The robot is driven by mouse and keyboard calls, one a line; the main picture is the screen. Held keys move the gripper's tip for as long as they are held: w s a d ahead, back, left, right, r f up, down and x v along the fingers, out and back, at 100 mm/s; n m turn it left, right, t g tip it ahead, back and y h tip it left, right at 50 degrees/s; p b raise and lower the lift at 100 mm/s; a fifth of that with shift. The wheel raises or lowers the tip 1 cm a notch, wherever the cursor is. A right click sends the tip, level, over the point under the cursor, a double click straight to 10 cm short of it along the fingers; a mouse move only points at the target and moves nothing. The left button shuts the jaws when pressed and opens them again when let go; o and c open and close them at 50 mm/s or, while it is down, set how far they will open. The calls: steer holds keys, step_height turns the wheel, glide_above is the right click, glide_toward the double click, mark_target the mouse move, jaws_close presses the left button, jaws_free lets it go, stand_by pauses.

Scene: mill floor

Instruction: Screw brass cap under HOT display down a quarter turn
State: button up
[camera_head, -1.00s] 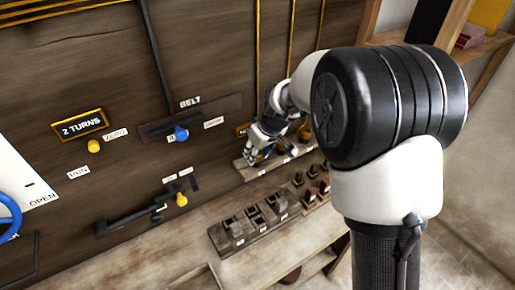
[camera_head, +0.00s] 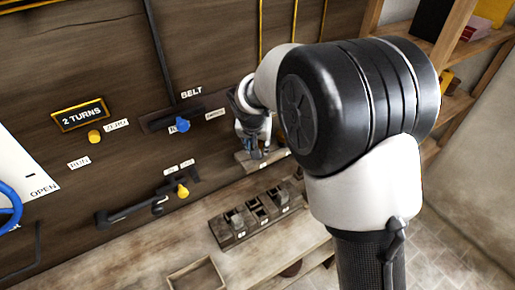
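My gripper (camera_head: 256,155) hangs down in front of the dark wooden wall, just above a narrow pale ledge (camera_head: 247,165). Its fingers are small and dark here, and I cannot make out whether they are apart or closed on something. The HOT display and the brass cap do not show; my arm and gripper cover that part of the wall and ledge.
The BELT slot with a blue knob (camera_head: 182,124) is left of my gripper. A 2 TURNS display (camera_head: 79,115) and a yellow knob (camera_head: 95,137) are farther left. A dark block rack (camera_head: 228,235) and an empty tray (camera_head: 196,274) rest on the bench below.

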steer(key=shift+m, duration=0.4)
steer(key=o, duration=1)
steer(key=v, duration=1.2)
steer(key=shift+a, duration=0.2)
steer(key=shift+w, duration=0.1)
